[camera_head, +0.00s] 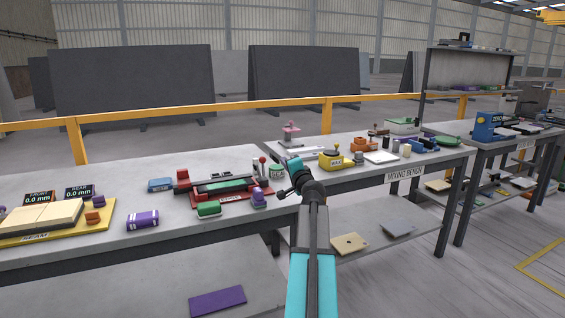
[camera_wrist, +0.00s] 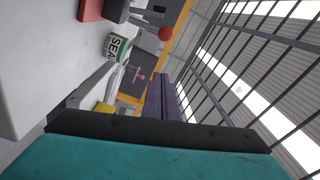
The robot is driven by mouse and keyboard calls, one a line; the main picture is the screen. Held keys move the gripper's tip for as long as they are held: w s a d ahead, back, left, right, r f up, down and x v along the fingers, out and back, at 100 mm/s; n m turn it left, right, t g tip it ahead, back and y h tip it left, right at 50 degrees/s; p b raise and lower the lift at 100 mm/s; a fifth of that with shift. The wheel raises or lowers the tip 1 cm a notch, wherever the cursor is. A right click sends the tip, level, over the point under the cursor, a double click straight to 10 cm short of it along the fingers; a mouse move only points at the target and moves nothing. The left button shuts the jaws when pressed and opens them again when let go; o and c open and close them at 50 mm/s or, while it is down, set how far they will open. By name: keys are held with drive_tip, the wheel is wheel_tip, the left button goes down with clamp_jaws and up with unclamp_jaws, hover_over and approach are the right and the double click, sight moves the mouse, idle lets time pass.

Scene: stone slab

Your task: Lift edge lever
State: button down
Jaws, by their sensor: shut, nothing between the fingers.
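A lever with a red ball knob (camera_head: 262,159) stands at the right end of a red-based fixture (camera_head: 232,198) on the near bench. In the wrist view its red ball (camera_wrist: 166,33) shows at the top middle, with a grey stem running left to a dark block (camera_wrist: 117,10). My gripper (camera_head: 281,192) is just right of the fixture, lower in the picture than the ball and apart from it. Its small dark fingers are shut and empty. The fingertips are not clear in the wrist view.
A white and green tin (camera_wrist: 117,46) marked SEAL stands near the lever. A purple knob (camera_head: 258,197) and a green block (camera_head: 208,209) sit at the fixture's front.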

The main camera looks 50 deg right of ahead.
drive_tip(key=shift+v, duration=2.35)
